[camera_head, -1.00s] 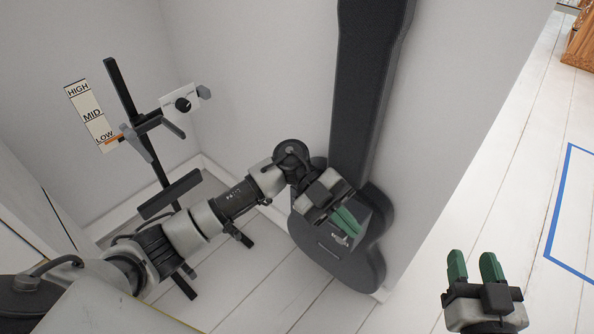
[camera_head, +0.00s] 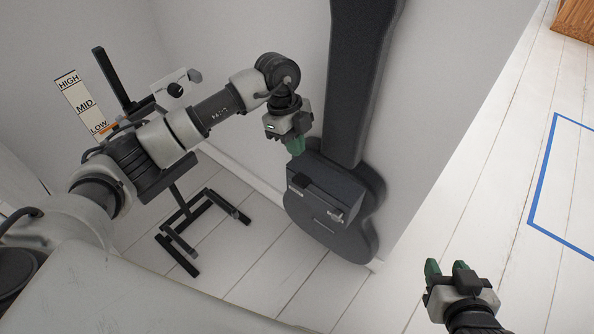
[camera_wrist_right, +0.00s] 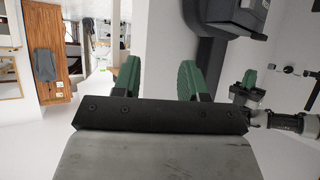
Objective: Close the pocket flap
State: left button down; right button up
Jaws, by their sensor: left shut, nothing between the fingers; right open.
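A dark guitar case (camera_head: 362,75) leans upright against the white wall, its wide body at the bottom. A boxy pocket (camera_head: 345,187) sticks out from the front of the body. A dark strip, possibly the flap (camera_head: 317,189), lies across its front with small light marks; whether it is closed is unclear. My left gripper (camera_head: 296,147) is shut and empty, green fingertips pointing down at the pocket's upper left edge; I cannot tell if they touch. My right gripper (camera_head: 448,267) is open and empty, well right of the case. The case also shows in the right wrist view (camera_wrist_right: 208,52).
A black stand (camera_head: 182,222) is on the floor left of the case, behind my left arm. A pale surface (camera_head: 130,295) fills the lower left. Floor with blue tape (camera_head: 541,180) is clear at right.

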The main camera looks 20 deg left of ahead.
aim_at(300, 180)
pick_arm(q)
jog(key=x, duration=0.2)
jog(key=b+x, duration=0.1)
jog(key=x, duration=0.1)
jog(key=a+b+x, duration=0.1)
jog(key=x, duration=0.1)
jog(key=shift+d+f, duration=0.15)
jog(key=shift+f, duration=0.75)
pick_arm(e)
jog(key=w+a+r+t+y, duration=0.2)
jog(key=w+r+t, duration=0.1)
jog(key=r+t, duration=0.3)
jog(key=shift+r+t, duration=0.3)
jog(key=shift+r, duration=0.35)
